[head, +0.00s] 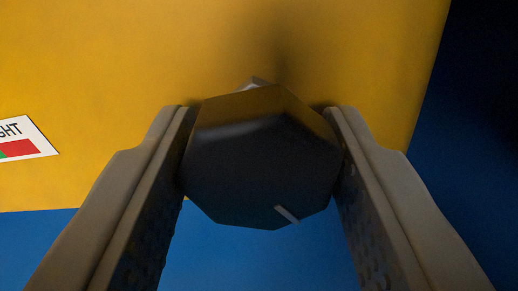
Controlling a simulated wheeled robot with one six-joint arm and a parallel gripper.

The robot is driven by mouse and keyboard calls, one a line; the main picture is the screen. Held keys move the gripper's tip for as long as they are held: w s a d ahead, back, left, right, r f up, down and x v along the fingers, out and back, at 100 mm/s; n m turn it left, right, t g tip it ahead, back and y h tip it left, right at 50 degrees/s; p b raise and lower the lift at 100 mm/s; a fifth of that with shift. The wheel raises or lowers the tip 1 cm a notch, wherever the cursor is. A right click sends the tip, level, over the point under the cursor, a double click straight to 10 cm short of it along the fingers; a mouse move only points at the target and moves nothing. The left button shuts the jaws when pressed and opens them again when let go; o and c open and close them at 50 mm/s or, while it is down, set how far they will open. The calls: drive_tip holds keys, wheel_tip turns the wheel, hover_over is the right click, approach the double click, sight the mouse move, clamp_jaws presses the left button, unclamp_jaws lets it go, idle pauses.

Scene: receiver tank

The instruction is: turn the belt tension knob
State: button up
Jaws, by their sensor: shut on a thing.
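The belt tension knob (262,165) is a black, many-sided knob in the middle of the head view. A short white mark shows on its face, low and a little right of its middle. The knob stands out in front of a yellow panel (150,60). My gripper (262,150) is shut on the knob, one finger against its left side and the other against its right side. A small pale piece shows just above the knob's top edge; the rest of it is hidden behind the knob.
A white label (24,138) with black letters ending in "GHT" and red and green patches is on the panel at the left edge. A blue surface (120,240) lies below the panel, and darker blue shows to its right.

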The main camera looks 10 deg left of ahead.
drive_tip(key=shift+m, duration=0.8)
drive_tip(key=o, duration=1)
drive_tip(key=shift+c, duration=0.2)
drive_tip(key=shift+s, duration=0.1)
